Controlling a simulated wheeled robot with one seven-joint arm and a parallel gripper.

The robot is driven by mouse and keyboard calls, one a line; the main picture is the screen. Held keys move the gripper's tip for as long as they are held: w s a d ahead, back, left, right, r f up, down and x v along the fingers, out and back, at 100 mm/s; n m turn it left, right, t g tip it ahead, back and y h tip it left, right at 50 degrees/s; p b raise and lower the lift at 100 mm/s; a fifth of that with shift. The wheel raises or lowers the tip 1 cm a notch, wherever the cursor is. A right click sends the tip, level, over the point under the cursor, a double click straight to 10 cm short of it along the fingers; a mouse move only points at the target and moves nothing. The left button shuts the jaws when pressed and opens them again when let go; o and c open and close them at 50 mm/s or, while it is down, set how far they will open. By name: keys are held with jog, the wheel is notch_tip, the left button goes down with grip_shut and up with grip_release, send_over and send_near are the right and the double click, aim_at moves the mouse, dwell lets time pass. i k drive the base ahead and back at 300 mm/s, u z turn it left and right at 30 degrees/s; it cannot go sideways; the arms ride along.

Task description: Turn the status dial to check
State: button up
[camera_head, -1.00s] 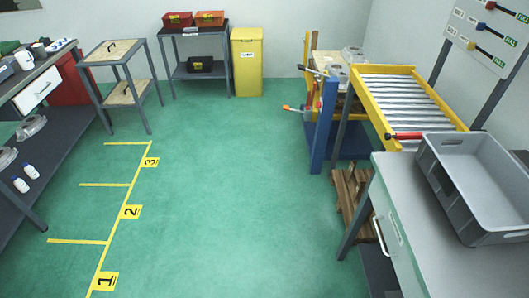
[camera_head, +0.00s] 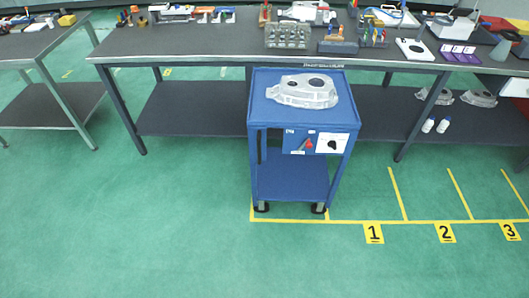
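A blue cart (camera_head: 262,110) stands in front of a long bench, near the middle of the view. A white plate with a dark knob, which looks like the status dial (camera_head: 332,143), is on the right part of its front, below the top. Left of it is a blue panel (camera_head: 291,143) with small labels and a red-ended lever (camera_head: 307,145). The dial's markings are too small to read, so I cannot tell its setting. A grey casting (camera_head: 302,92) lies on the cart's top. My gripper is not in view.
The long bench (camera_head: 190,57) behind the cart holds racks and tools. Another bench (camera_head: 35,48) stands at left. Yellow floor lines with number plates, including 1 (camera_head: 374,233), run right from the cart. The green floor (camera_head: 170,240) in front is clear.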

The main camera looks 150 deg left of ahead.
aim_at(332, 144)
jog(key=u, duration=4)
jog(key=i, duration=0.9)
jog(key=u, duration=1.55)
